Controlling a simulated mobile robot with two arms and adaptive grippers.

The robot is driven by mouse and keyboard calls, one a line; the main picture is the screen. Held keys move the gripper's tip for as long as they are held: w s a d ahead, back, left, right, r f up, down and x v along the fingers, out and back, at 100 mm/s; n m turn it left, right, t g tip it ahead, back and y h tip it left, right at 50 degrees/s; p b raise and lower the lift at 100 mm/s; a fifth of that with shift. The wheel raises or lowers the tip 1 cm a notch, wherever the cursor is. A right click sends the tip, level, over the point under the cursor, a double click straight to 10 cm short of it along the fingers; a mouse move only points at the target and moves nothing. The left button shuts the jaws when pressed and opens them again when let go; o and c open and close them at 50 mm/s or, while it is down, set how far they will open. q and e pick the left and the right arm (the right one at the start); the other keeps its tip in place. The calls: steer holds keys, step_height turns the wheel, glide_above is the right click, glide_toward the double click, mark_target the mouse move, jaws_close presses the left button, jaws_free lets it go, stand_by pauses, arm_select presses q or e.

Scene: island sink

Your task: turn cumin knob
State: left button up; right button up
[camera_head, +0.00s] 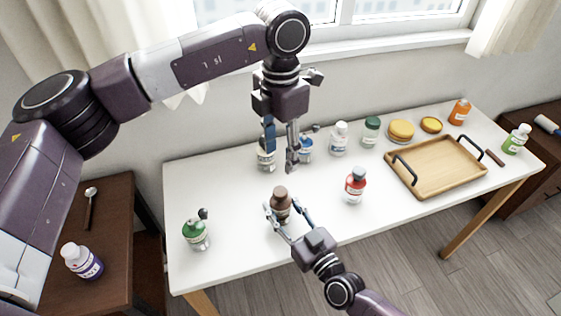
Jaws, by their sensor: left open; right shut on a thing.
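A brown-topped jar (281,203) stands at the front middle of the white table, and my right gripper (281,213) is shut on it from the front, with a finger on each side. My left gripper (281,158) is open and points down behind this jar, in front of the back row. One finger partly covers a pale jar (266,163). A blue jar (306,151) with a dark knob stands just right of this gripper. A green jar (194,234) with a dark knob stands at the front left. The labels are too small to read, so I cannot tell which is cumin.
A red bottle (355,187) stands right of the brown-topped jar. A white bottle (339,139), a dark-green-capped jar (371,130) and yellow lids (401,130) line the back. A wooden tray (440,185) with dark handles lies at right. The table's front left is mostly clear.

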mark_target(280, 191)
arm_select(q)
step_height(280, 191, down, 12)
steer(key=shift+f, duration=0.1)
stand_by(0.7)
steer(key=c, duration=1.2)
steer(key=m, duration=0.5)
steer(key=shift+m, duration=0.3)
steer(key=o, duration=1.2)
